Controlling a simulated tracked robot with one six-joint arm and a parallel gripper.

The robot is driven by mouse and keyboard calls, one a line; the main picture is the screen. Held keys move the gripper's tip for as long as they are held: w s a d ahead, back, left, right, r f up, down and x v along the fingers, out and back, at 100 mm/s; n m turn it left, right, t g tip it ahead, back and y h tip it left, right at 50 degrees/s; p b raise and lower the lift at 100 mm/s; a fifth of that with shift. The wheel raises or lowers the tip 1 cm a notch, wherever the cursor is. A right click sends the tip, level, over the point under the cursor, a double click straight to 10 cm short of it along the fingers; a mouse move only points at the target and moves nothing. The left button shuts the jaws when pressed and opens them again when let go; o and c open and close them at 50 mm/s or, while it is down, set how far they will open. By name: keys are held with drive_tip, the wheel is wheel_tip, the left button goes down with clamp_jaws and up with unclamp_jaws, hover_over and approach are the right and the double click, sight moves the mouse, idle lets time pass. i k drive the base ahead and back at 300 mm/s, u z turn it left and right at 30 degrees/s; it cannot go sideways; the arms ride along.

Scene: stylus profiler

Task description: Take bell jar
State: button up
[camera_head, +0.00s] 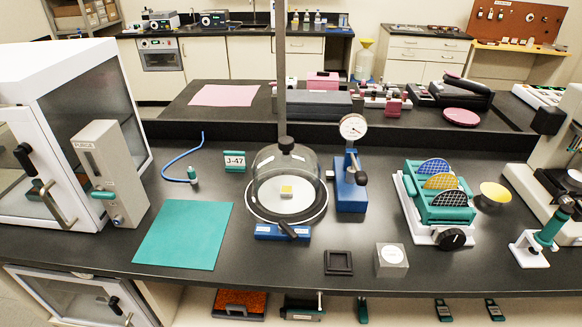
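The bell jar (265,165) is a clear dome with a black knob (287,144) on top. It stands upright on a round white plate with a dark rim (318,206), on the black bench. A small yellow piece (286,191) shows through the dome, on the plate. A blue base with a black lever (287,230) is at the front of the plate. My gripper is not in view, so I cannot see whether it is open or shut.
A blue dial-gauge stand (351,185) is close to the jar's right. A teal mat (185,235) lies at its left, with a J-47 sign (235,161) behind. A black tray (338,262) and a clear block (391,261) sit near the front edge. A grey post (279,70) rises behind.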

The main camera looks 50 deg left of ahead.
sight(286, 175)
drive_tip(key=z, duration=0.05)
drive_tip(key=k, duration=1.6)
drive_tip(key=u, duration=2.1)
drive_tip(key=i, duration=0.9)
drive_tip(key=u, duration=0.05)
